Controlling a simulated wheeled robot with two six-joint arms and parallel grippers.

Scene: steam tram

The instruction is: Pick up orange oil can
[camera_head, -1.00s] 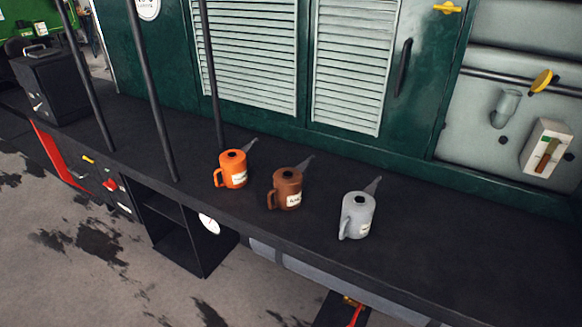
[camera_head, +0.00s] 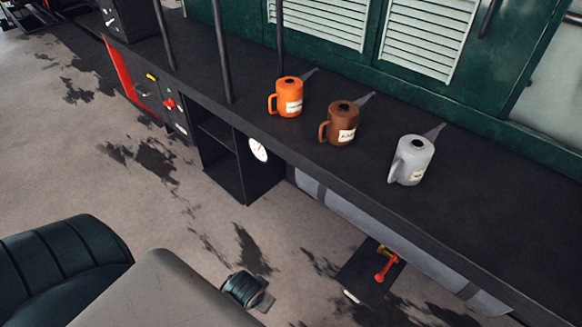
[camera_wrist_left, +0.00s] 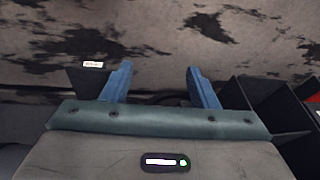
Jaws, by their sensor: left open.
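The orange oil can (camera_head: 288,97) stands upright on the dark running board (camera_head: 420,222), with its handle to the left, a pale label on its front and its spout to the upper right. A brown can (camera_head: 341,124) and a grey can (camera_head: 410,160) stand to its right. My left gripper (camera_wrist_left: 158,85) shows in the left wrist view, its two blue fingers apart with nothing between them, over the stained floor. No can shows in that view. My right gripper is not in view.
Dark vertical poles (camera_head: 221,50) rise from the board left of the orange can. Green louvred doors (camera_head: 430,40) stand behind the cans. Below the board are an open black shelf box (camera_head: 225,160), a white dial (camera_head: 258,149) and a red handle (camera_head: 387,266).

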